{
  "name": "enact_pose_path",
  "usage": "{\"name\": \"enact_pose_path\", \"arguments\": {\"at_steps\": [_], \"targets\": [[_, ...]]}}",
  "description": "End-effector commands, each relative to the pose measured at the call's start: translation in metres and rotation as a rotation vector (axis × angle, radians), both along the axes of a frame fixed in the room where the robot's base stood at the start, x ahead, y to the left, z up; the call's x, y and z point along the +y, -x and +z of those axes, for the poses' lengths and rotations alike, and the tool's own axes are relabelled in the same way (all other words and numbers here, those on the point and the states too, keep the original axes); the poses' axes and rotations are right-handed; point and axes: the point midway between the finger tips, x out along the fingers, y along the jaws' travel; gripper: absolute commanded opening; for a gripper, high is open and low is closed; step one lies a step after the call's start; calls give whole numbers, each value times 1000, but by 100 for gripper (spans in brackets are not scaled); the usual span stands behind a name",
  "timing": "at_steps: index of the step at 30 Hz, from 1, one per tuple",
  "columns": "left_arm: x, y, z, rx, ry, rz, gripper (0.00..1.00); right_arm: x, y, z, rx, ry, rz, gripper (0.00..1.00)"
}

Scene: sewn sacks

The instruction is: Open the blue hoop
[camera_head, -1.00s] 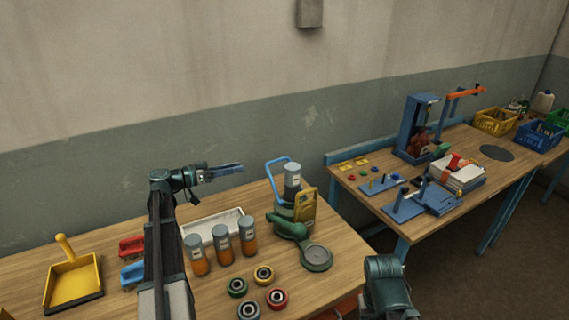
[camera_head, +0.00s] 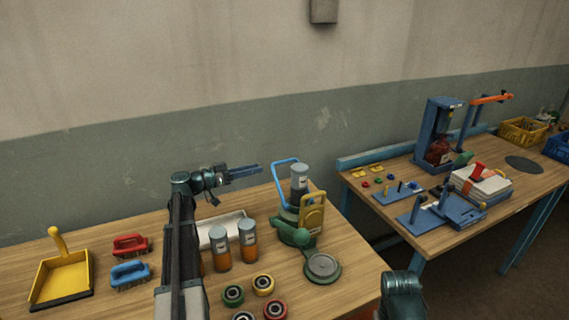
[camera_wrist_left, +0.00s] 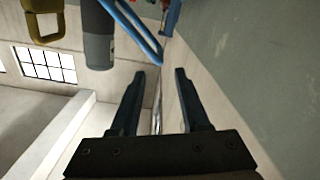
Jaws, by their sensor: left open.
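The blue hoop (camera_head: 275,177) stands up as a bent bar on the green machine (camera_head: 295,235), beside a grey cylinder (camera_head: 299,178) and a yellow handle (camera_head: 313,212). My left gripper (camera_head: 260,169) is open and empty, just left of the hoop's upper part and apart from it. In the left wrist view the hoop (camera_wrist_left: 132,30) crosses the top, ahead of the open fingers (camera_wrist_left: 160,72), with the grey cylinder (camera_wrist_left: 98,40) left of it. Only part of the hoop shows there. My right gripper is out of view; only part of that arm shows at the bottom.
Orange bottles with grey caps (camera_head: 248,245) and several coloured rings (camera_head: 263,285) stand near the machine. A yellow dustpan (camera_head: 62,278) and red and blue brushes (camera_head: 130,273) lie at left. A second table (camera_head: 500,220) with tools stands at right, across a gap.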

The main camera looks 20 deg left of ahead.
Motion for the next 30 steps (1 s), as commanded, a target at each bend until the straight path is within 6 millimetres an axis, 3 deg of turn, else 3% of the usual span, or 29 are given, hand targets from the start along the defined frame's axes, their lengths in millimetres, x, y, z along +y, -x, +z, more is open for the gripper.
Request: {"name": "enact_pose_path", "arguments": {"at_steps": [6,15,30], "targets": [[-32,-36,0,0,0,-4,46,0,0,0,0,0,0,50],[-64,-73,0,1,0,-1,46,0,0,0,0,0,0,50],[-76,-85,0,0,0,0,46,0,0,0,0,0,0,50]]}}
